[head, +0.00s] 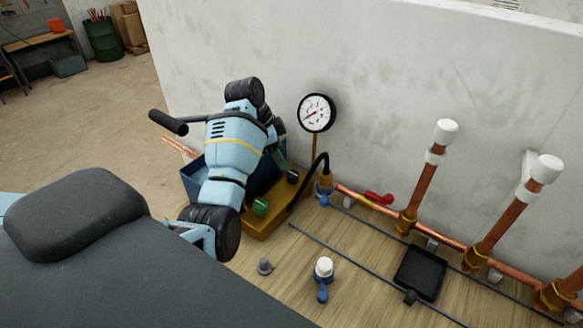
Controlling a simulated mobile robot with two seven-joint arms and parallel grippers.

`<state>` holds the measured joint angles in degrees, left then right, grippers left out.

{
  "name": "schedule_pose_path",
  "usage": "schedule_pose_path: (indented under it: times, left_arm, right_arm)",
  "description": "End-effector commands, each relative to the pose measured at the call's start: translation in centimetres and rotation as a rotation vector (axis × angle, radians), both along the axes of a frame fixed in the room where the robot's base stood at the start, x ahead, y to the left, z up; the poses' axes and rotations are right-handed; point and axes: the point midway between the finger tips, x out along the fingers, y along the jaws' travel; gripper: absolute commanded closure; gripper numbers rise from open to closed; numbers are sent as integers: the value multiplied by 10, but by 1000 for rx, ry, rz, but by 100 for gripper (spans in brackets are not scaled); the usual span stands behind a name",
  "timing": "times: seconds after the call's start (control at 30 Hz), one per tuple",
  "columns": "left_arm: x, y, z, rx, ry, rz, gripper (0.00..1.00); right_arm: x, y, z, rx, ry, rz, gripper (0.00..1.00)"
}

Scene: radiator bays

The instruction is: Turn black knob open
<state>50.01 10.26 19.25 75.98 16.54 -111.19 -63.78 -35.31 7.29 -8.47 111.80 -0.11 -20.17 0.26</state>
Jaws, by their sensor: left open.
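The black knob (292,176) sits on top of the yellow pump body (262,226), beside a green knob (260,206). Only its small dark top shows clearly, and I cannot tell its setting. My left arm arches over the pump and its blue tank (192,177). My left gripper (277,150) is mostly hidden behind my forearm, just above and to the left of the black knob. It is open; I cannot see contact with the knob. My right gripper is not in view.
A pressure gauge (317,113) stands behind the pump, with a black hose (312,181) in front. Copper pipes (420,185) and a red lever (379,197) lie to the right. A black tray (420,272), grey rods and small fittings occupy the wooden floor. A pale wall (400,70) closes the back.

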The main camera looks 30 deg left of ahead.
Motion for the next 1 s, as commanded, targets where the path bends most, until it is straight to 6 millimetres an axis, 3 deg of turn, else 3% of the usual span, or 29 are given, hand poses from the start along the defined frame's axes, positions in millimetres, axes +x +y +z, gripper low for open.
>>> schedule_pose_path:
  times: [0.6,1.0]
  left_arm:
    - [18,-21,-66,-2,-1,1,44]
    - [19,-23,-72,0,-2,2,47]
  right_arm:
    - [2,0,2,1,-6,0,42]
    - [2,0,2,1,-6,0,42]
